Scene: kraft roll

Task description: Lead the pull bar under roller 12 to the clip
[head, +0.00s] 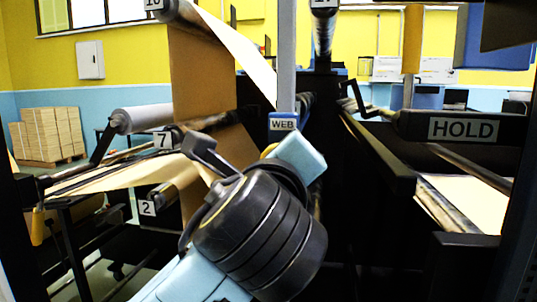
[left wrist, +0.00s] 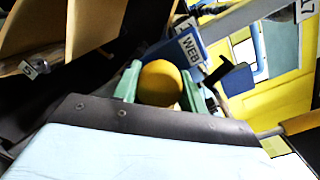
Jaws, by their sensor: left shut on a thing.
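My left gripper (left wrist: 160,76) shows green fingers on either side of a rounded yellow thing (left wrist: 160,85) in the left wrist view. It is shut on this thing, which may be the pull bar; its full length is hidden. In the head view my left arm reaches up from the bottom centre, and its wrist hides the fingertips. A small yellow bit (head: 268,151) shows beside the wrist. A blue WEB sign (head: 283,124) stands just above it, and also shows beyond the fingers in the left wrist view (left wrist: 189,46). I cannot make out a roller marked 12 or a clip. My right gripper is not in view.
Brown paper (head: 200,75) hangs from the roller marked 10 (head: 170,10). Rollers marked 7 (head: 190,130) and 2 (head: 165,195) are at left. A dark bar with a HOLD sign (head: 465,128) is at right. A grey post (head: 287,60) rises above the WEB sign.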

